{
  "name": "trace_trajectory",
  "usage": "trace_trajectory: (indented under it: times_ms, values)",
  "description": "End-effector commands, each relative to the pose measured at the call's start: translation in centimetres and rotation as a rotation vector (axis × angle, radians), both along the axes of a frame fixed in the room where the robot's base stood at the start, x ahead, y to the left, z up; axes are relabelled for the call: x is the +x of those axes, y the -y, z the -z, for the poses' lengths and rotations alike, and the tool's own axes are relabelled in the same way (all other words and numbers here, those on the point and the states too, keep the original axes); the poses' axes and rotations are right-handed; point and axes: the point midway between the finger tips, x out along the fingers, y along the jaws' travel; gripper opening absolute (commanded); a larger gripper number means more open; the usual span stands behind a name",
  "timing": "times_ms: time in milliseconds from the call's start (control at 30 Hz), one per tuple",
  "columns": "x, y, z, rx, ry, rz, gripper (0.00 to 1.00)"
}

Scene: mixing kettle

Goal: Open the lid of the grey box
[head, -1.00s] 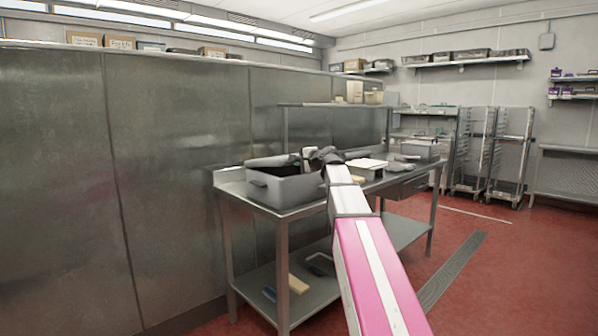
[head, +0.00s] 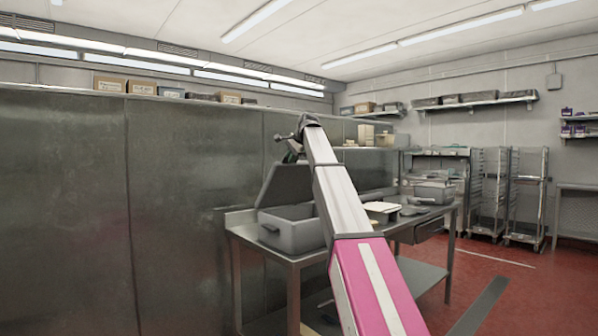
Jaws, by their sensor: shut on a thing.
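The grey box (head: 291,233) stands on the left part of the steel table. Its lid (head: 284,186) is raised steeply, tilted up from the box, and the box's open top shows below it. My gripper (head: 291,146) is up at the top edge of the lid, shut, and appears to hold that edge. The fingertips are small here and partly hidden by my arm, which also covers the right side of the box and lid.
The steel table (head: 251,232) also bears a white tray (head: 381,207) and a grey container (head: 434,193) to the right. A steel wall panel (head: 190,200) stands close behind and left.

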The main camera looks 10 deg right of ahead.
Motion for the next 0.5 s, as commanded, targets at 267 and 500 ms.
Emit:
trace_trajectory:
  times_ms: [267, 500]
  values:
    - [4.6, -2.8, -3.1, -0.021, -0.036, -0.002, 0.00]
    - [8.8, -5.5, -5.0, -0.035, -0.055, -0.003, 0.00]
